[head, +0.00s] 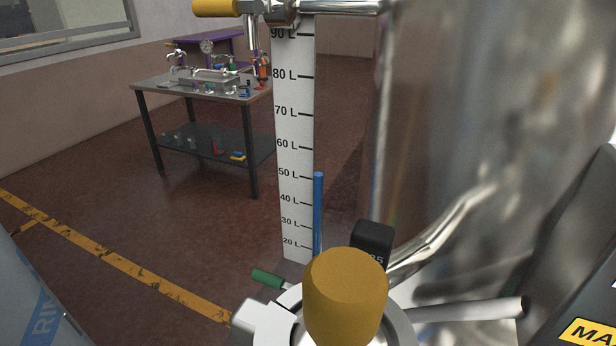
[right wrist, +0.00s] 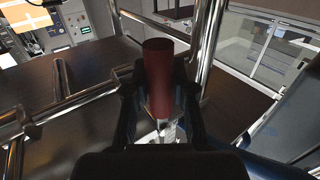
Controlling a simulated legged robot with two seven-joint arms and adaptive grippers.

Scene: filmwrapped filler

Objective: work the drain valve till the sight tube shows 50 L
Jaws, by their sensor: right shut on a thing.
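The sight tube stands in the middle of the head view, beside a white scale plate (head: 297,130) marked in litres. The blue column (head: 318,205) in it ends level with the 50 L mark, perhaps a hair above. In the right wrist view my right gripper (right wrist: 160,95) is shut on a dark red handle (right wrist: 160,68), with one black finger on each side. In the head view a black block (head: 372,238) with digits looks like part of this gripper. The red handle is hidden there, behind the large ochre knob (head: 345,295). My left gripper is not in view.
A shiny steel tank (head: 500,90) fills the right side. A valve with a yellow handle (head: 216,8) is at the top, and a green handle (head: 268,278) sits low by the scale. A workbench (head: 195,83) stands behind on open floor with a yellow line (head: 120,267).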

